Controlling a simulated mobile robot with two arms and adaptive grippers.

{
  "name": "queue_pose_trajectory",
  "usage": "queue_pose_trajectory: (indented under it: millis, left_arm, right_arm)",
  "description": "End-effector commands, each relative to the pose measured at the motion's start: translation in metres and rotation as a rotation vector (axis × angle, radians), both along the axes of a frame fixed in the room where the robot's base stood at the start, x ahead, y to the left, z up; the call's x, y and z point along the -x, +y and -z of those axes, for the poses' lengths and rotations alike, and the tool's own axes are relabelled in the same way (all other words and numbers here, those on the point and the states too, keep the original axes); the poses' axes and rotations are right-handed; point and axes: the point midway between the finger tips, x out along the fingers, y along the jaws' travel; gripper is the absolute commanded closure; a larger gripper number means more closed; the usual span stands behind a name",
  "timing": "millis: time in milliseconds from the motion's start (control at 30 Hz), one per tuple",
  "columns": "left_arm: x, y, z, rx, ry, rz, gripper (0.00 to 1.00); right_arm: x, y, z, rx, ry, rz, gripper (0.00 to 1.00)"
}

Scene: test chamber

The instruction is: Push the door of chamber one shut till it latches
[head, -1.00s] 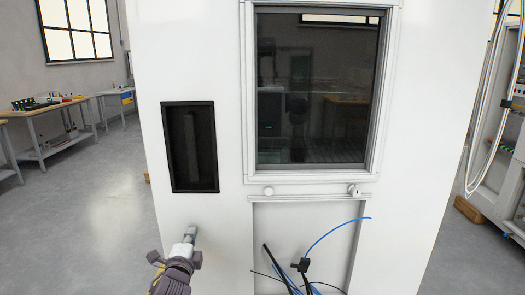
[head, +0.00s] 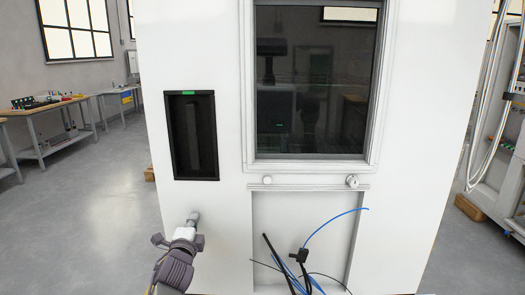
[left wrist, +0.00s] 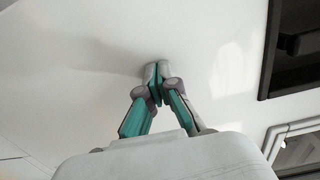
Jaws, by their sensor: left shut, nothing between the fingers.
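The white door of chamber one (head: 222,150) fills the middle of the head view, with a dark window (head: 315,80) and a black recessed handle (head: 194,135). A small green strip (head: 188,93) shows at the top of the handle recess. I see no gap along the door's edges in the head view. My left gripper (head: 194,218) is shut and empty, below the handle recess, with its tips at the white door face. In the left wrist view the closed fingertips (left wrist: 157,70) meet or nearly meet this face; I cannot tell contact for certain. My right gripper is not in view.
Below the window is a ledge with two round knobs (head: 352,181). Black and blue cables (head: 300,258) hang in front of the lower panel. Workbenches (head: 45,130) stand at the far left, with open floor before them. Equipment with pale hoses (head: 492,110) stands at the right.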

Motion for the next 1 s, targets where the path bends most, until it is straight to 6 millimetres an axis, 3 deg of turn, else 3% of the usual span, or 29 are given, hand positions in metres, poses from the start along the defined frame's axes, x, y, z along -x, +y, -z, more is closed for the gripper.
queue_pose_trajectory:
  millis: [333,1000]
  left_arm:
    - [0.005,0.000,-0.002,0.000,0.000,0.000,1.00]
    - [0.073,-0.001,-0.002,0.001,0.001,0.000,1.00]
  right_arm:
    - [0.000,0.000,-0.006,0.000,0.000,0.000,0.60]
    - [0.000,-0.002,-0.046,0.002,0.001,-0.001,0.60]
